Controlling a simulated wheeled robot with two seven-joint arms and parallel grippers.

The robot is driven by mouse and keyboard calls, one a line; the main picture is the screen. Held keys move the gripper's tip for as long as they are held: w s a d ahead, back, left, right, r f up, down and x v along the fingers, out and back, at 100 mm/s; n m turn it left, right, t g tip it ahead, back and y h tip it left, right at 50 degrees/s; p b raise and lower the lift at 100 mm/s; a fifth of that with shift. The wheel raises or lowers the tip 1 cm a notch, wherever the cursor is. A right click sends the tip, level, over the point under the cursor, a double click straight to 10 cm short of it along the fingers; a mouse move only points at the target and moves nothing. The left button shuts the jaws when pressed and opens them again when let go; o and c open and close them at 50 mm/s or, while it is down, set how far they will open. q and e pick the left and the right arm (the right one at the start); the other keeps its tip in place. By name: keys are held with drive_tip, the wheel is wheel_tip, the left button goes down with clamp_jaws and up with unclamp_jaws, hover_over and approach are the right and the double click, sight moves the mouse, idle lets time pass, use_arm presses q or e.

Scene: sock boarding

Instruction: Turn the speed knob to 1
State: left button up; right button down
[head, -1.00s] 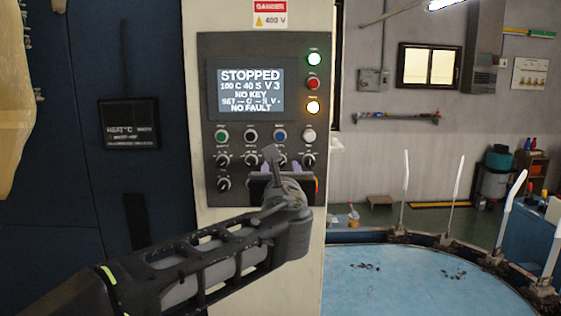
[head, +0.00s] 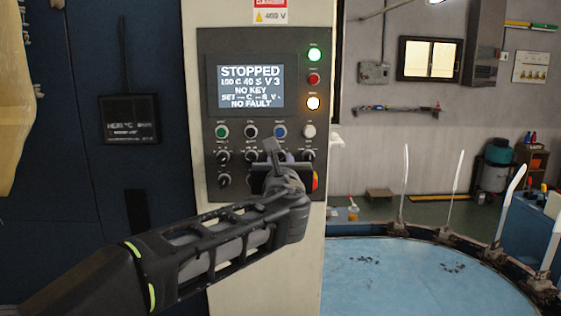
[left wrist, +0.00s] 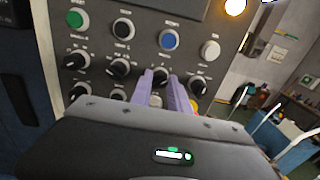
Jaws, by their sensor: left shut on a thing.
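The control panel (head: 211,100) has rows of buttons and black knobs below a lit screen (head: 250,87). The screen reads STOPPED, V 3, NO KEY, NO FAULT. My left gripper (head: 272,160) is in front of the knob rows. In the left wrist view its purple fingers (left wrist: 167,84) are shut around a black knob (left wrist: 160,75), third from the left in the upper knob row. Its label is too small to read, and the gripper hides its pointer in the head view. My right gripper is not in view.
Neighbouring knobs (left wrist: 120,68) and (left wrist: 197,85) sit close on both sides of the fingers. Green, black, blue and white buttons (head: 222,132) are above. A red-and-yellow control (head: 316,181) shows beside the gripper. A round blue table (head: 400,280) stands at the right.

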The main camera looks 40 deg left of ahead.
use_arm(q)
clamp_jaws()
drive_tip(key=shift+a+f+n+b, duration=0.1)
drive_tip(key=shift+n+b, duration=4.3)
drive_tip(key=shift+n, duration=0.1)
drive_tip(key=shift+f+n+b, duration=0.1)
drive_tip(key=shift+n+b, duration=4.3)
drive_tip(key=shift+n, duration=0.1)
